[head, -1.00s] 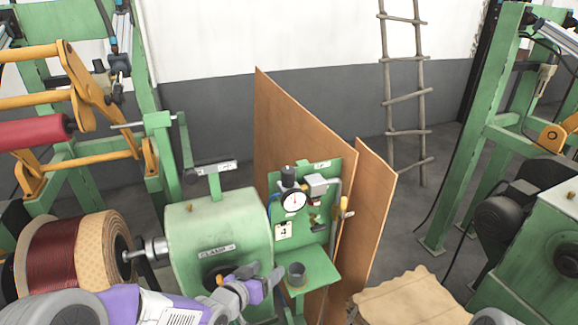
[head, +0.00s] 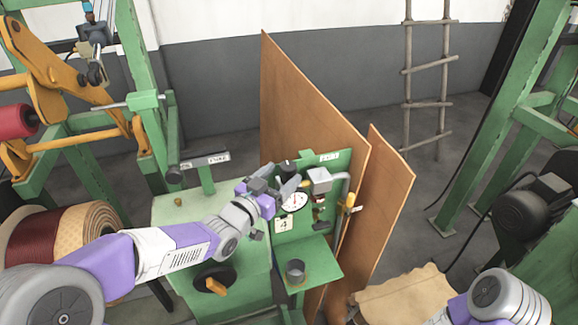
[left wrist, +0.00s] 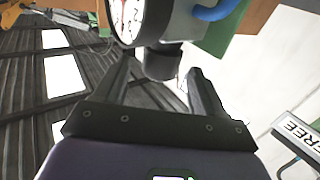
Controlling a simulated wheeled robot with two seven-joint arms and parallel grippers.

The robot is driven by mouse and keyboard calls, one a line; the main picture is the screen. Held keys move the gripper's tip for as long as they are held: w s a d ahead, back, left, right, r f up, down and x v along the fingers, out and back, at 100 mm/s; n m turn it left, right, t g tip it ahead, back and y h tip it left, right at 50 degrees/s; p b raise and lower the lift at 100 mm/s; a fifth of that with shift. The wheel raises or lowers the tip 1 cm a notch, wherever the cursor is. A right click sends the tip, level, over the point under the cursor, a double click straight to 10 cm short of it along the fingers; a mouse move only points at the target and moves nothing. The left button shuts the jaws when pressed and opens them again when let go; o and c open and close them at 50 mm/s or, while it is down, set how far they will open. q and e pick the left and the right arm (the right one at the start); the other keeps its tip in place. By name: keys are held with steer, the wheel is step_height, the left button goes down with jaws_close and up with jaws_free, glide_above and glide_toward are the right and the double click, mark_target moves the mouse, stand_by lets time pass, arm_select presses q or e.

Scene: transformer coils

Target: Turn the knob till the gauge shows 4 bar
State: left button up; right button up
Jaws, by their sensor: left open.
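The round white-faced gauge (head: 294,201) is on the green panel (head: 322,213), partly covered by my left gripper; in the left wrist view the gauge (left wrist: 128,14) is cut by the top edge. I cannot read its needle. The black knob (head: 284,166) shows above the gauge in the head view. In the left wrist view the knob (left wrist: 163,62) lies between the fingertips of my open left gripper, with gaps on both sides. My left gripper (head: 277,177) is at the knob in the head view. A card marked 4 (head: 284,225) is below the gauge. My right gripper is out of view.
A grey valve box (head: 319,180) and a yellow-handled tool (head: 349,200) are right of the gauge. A small cup (head: 295,270) stands on the green shelf (head: 322,268) below. Brown boards (head: 312,110) stand behind the panel. The green clamp machine (head: 180,209) is left.

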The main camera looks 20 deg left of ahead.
mark_target(284, 175)
arm_select(q)
steer(key=shift+x, duration=1.95)
steer(key=shift+c, duration=0.4)
steer(key=c, duration=0.8)
steer(key=b, duration=0.3)
steer(key=shift+f+n+y, duration=0.15)
steer(key=shift+n+y, duration=0.25)
steer(key=shift+c, duration=0.2)
steer(key=shift+y+b, duration=0.3)
steer(key=shift+b, duration=0.1)
